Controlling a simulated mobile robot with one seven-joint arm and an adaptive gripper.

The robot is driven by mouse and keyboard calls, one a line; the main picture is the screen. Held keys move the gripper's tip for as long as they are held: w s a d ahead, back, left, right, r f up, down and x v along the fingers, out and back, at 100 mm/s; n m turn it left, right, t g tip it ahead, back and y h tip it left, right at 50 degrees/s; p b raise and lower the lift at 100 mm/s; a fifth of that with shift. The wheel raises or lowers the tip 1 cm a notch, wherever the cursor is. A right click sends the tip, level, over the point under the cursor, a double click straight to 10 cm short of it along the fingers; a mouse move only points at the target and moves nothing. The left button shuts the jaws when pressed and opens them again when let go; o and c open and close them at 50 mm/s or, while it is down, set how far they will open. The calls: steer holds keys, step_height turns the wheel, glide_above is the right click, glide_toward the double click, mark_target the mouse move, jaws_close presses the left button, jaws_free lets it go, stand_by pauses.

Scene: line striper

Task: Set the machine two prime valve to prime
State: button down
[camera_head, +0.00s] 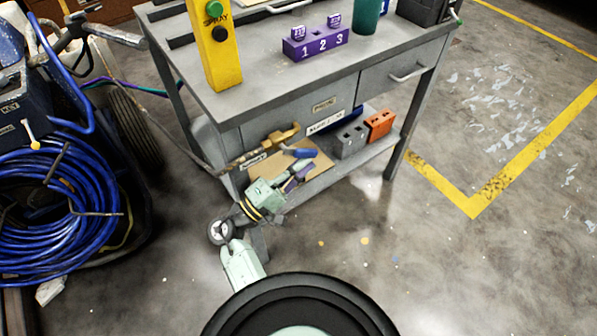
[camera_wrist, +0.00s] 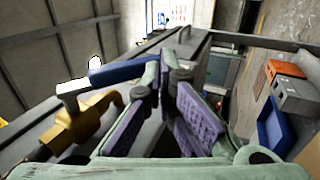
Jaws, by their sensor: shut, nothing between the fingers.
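A brass valve (camera_head: 284,136) with a blue lever (camera_head: 303,153) is on the front of the grey workbench, at its lower left. In the wrist view the brass body (camera_wrist: 83,122) is at the left, and the blue lever (camera_wrist: 118,72) reaches right towards my fingers. My gripper (camera_head: 300,178), with purple finger pads, is just below and in front of the valve. It is shut and empty in the wrist view (camera_wrist: 166,72). The lever's right end is close to the left finger; I cannot tell whether they touch. I cannot read which machine the valve belongs to.
The workbench (camera_head: 270,85) carries a yellow button post (camera_head: 213,48) and a purple block marked 1 2 3 (camera_head: 315,43). Its shelf holds a grey block (camera_head: 350,140) and an orange block (camera_head: 380,124). A cart with coiled blue hose (camera_head: 50,220) stands left. Floor at right is clear.

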mark_target(314, 150)
steer(key=shift+r+x, duration=0.25)
steer(key=shift+x, duration=1.05)
steer(key=shift+w+d+r, duration=0.15)
steer(key=shift+d+r, duration=0.05)
steer(key=shift+r, duration=0.3)
steer(key=shift+w+d+r, duration=0.15)
steer(key=shift+d+r, duration=0.1)
steer(key=shift+r, duration=0.3)
steer(key=v, duration=0.7)
steer(key=shift+s+a+f, duration=0.1)
steer(key=shift+a+f, duration=0.05)
steer(key=shift+f, duration=0.05)
